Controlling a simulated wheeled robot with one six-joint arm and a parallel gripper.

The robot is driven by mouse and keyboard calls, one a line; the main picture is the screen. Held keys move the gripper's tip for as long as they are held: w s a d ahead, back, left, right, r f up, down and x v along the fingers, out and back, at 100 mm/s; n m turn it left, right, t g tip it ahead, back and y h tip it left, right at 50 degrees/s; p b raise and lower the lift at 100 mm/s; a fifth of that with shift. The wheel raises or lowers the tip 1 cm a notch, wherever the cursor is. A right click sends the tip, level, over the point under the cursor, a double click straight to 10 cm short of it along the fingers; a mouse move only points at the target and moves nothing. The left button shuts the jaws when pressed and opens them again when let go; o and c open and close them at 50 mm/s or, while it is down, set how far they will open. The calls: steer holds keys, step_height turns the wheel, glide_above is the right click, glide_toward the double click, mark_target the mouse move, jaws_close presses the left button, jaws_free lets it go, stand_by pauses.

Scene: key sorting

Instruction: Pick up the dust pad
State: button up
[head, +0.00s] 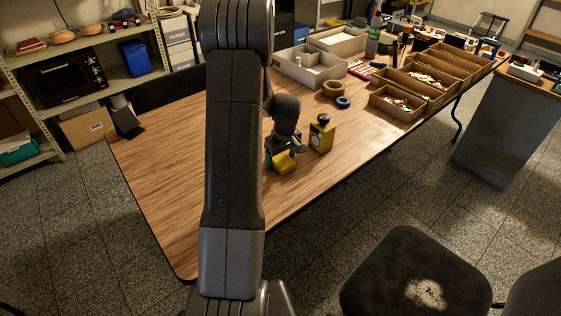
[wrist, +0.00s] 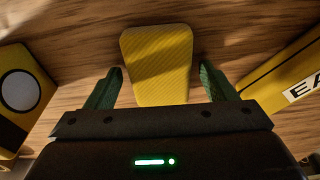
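The dust pad (wrist: 157,60), a yellow ribbed block with rounded corners, lies on the wooden table in the wrist view. My gripper (head: 285,152) is low over the table near its front edge in the head view. Its two green fingers are open, one on each side of the pad's near part, with a gap on both sides.
In the wrist view, a yellow object with a white disc (wrist: 17,92) stands left, and a yellow object lettered "EA" (wrist: 285,75) is right. In the head view, a yellow container (head: 321,138) stands beside my gripper. Tape rolls (head: 332,89) and trays (head: 310,77) lie beyond.

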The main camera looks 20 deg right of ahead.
mark_target(281, 158)
steer(key=c, duration=0.8)
step_height(281, 158, up, 10)
steer(key=shift+r, duration=0.1)
steer(key=o, duration=0.4)
steer(key=c, duration=0.3)
